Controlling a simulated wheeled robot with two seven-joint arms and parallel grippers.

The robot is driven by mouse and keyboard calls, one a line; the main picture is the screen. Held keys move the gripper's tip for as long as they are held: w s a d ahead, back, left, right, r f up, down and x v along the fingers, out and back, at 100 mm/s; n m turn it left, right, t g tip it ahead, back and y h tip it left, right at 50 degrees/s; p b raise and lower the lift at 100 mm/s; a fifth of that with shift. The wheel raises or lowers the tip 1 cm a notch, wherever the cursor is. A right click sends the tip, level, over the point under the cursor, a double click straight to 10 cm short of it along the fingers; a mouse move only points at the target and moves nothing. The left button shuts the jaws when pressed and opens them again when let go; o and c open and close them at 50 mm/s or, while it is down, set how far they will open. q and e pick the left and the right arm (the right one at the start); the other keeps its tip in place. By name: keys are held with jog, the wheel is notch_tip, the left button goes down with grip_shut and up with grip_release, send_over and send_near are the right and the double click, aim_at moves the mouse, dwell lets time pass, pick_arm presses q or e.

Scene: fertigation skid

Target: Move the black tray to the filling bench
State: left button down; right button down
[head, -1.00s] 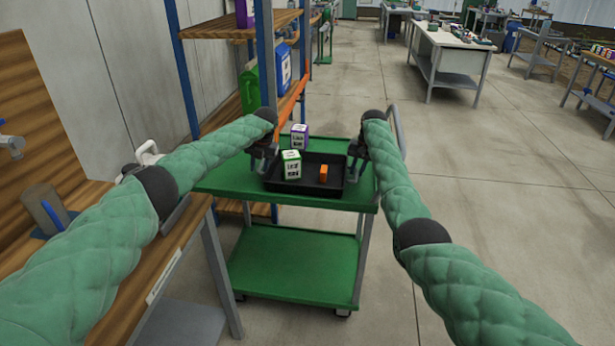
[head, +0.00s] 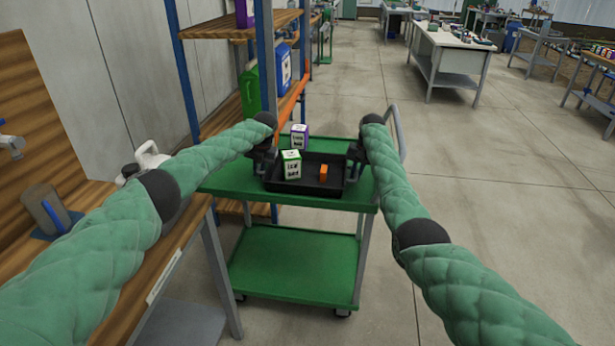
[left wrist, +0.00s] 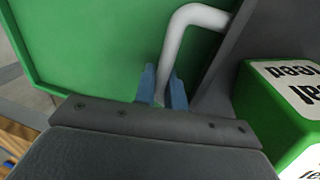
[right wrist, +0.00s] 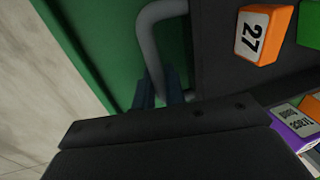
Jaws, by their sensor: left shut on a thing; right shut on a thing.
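The black tray (head: 333,187) is at the top of a green cart (head: 224,183); I cannot tell whether it rests on it or is slightly raised. It holds a green-and-white box (head: 291,165), a purple-and-white box (head: 299,137) at the back and an orange block (head: 323,173), marked 27 in the right wrist view (right wrist: 262,34). My left gripper (head: 264,166) is shut on the tray's left handle, a bent grey bar (left wrist: 180,45). My right gripper (head: 354,166) is shut on the right handle, a similar bar (right wrist: 148,40). Which bench is the filling bench is unclear.
A wooden-topped bench (head: 178,243) stands at the near left, beside the cart. A shelf rack (head: 180,80) with green and blue jugs is behind the cart at left. Open concrete floor (head: 480,200) lies to the right. A white-topped bench (head: 455,42) stands further back.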

pick_arm(q)
jog(key=shift+r, duration=0.25)
pick_arm(e)
jog(key=shift+r, duration=0.25)
